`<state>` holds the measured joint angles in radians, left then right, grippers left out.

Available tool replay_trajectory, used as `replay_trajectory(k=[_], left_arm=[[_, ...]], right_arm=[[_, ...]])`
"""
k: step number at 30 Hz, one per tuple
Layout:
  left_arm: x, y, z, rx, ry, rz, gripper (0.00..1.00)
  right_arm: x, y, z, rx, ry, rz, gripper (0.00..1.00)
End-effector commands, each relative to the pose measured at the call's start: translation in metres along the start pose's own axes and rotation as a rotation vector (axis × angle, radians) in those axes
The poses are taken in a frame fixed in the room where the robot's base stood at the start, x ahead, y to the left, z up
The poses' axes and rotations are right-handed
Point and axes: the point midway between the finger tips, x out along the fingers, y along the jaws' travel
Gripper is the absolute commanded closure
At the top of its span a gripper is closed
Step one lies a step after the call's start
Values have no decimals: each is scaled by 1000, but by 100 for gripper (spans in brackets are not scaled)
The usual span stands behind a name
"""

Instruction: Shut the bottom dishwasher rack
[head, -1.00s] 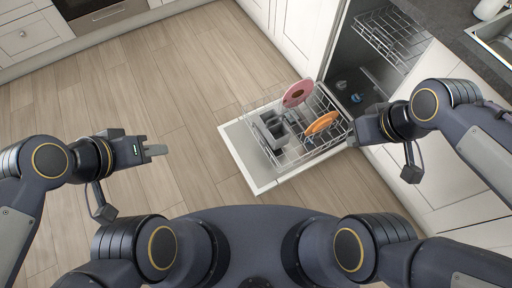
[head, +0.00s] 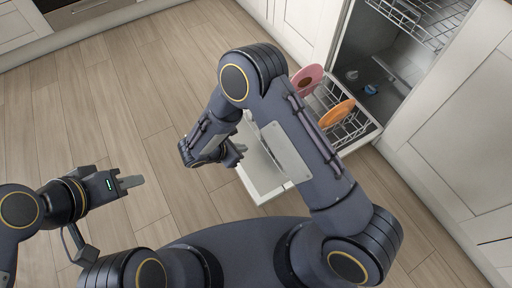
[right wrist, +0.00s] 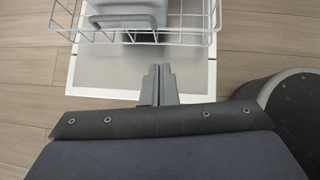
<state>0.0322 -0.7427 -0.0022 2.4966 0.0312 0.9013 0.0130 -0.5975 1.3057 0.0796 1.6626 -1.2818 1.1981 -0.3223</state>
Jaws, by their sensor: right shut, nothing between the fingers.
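The bottom dishwasher rack (head: 352,137) is a white wire basket, pulled out over the lowered dishwasher door (head: 262,180). A pink plate (head: 304,78) and an orange plate (head: 337,113) stand in it. My right arm hides much of the rack in the head view. My right gripper (head: 239,156) is shut and empty, at the outer end of the door. In the right wrist view its fingertips (right wrist: 158,72) point at the rack's front wires (right wrist: 190,38), with a small gap in the picture. My left gripper (head: 132,182) is over the floor, away from the rack; its jaw opening is unclear.
The upper rack (head: 410,18) is inside the dishwasher cavity. A grey basket (right wrist: 122,12) sits in the bottom rack near its front. Small items lie in the cavity. White cabinets flank the dishwasher. The wooden floor (head: 120,100) to the left is clear.

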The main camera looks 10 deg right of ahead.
Motion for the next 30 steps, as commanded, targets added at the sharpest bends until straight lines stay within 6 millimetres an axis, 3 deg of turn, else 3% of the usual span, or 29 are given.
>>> replay_trajectory(k=[1, 3, 8, 20, 30], left_arm=[[5, -2, 3, 0, 0, 0, 68], [6, -3, 3, 0, 0, 0, 68], [9, -4, 5, 0, 0, 0, 68], [30, -14, 15, 0, 0, 0, 68], [36, -17, 18, 0, 0, 0, 68]], right_arm=[[7, 0, -14, -33, -13, 13, 100], [10, 1, -21, -54, -21, 25, 100], [24, 2, -22, -59, -24, 26, 100], [107, 2, -21, -57, -23, 22, 100], [135, 6, 7, -57, -21, 26, 100]])
